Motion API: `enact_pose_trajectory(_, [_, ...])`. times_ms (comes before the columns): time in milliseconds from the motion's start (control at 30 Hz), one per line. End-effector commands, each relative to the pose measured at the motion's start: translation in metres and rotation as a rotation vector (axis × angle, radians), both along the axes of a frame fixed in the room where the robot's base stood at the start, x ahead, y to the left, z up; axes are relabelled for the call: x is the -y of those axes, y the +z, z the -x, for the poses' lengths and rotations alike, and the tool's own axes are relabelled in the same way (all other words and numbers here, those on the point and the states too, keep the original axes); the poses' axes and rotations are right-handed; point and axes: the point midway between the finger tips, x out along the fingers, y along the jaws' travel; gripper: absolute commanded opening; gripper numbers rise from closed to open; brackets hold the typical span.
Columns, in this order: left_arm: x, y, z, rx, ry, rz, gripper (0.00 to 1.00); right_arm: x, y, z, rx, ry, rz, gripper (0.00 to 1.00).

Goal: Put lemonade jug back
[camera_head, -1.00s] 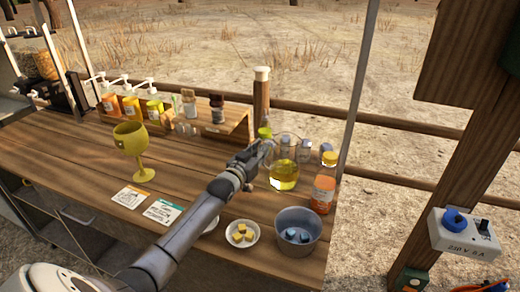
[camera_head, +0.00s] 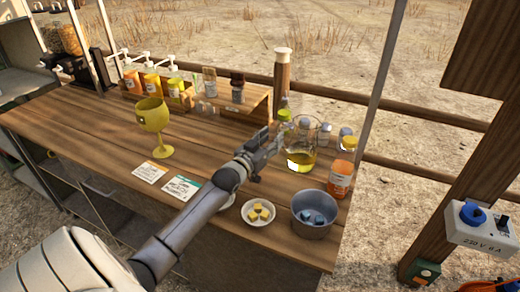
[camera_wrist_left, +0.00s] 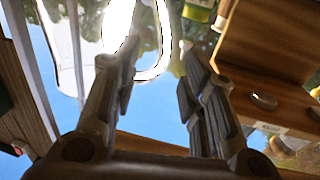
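The lemonade jug (camera_head: 303,153) is clear glass with yellow liquid low inside. It stands upright on the right part of the wooden counter (camera_head: 105,133). My left gripper (camera_head: 266,147) is just left of the jug, with a small gap showing between them in the head view. In the left wrist view, the two fingers (camera_wrist_left: 160,62) are apart with nothing gripped. A bright, white-edged glass loop, seemingly the jug's handle (camera_wrist_left: 162,45), shows beyond and between the fingertips. I cannot tell how deep it lies. My right gripper is not in view.
An orange-labelled bottle (camera_head: 340,178), a metal bowl (camera_head: 314,228) with blue pieces and a dish (camera_head: 249,222) of yellow cubes stand near the jug. A green-capped bottle (camera_head: 284,122) is behind. A yellow goblet (camera_head: 153,115) and cards (camera_head: 182,188) are left. A wooden rack (camera_head: 240,118) stands behind.

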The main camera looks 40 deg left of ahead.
Motion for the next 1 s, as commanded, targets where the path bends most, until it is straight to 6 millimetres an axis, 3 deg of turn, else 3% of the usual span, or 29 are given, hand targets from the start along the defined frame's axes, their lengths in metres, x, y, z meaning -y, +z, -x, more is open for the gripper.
enact_pose_trajectory(200, [0.003, -0.001, 0.038, -0.001, 0.0, -0.002, 0.39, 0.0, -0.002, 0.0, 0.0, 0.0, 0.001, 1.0])
enact_pose_trajectory(400, [0.005, 0.0, 0.06, 0.0, 0.0, -0.002, 0.39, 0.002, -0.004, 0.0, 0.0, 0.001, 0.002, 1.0])
enact_pose_trajectory(1000, [0.006, 0.001, 0.068, 0.001, 0.0, -0.001, 0.39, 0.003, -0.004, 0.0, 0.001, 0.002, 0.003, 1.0])
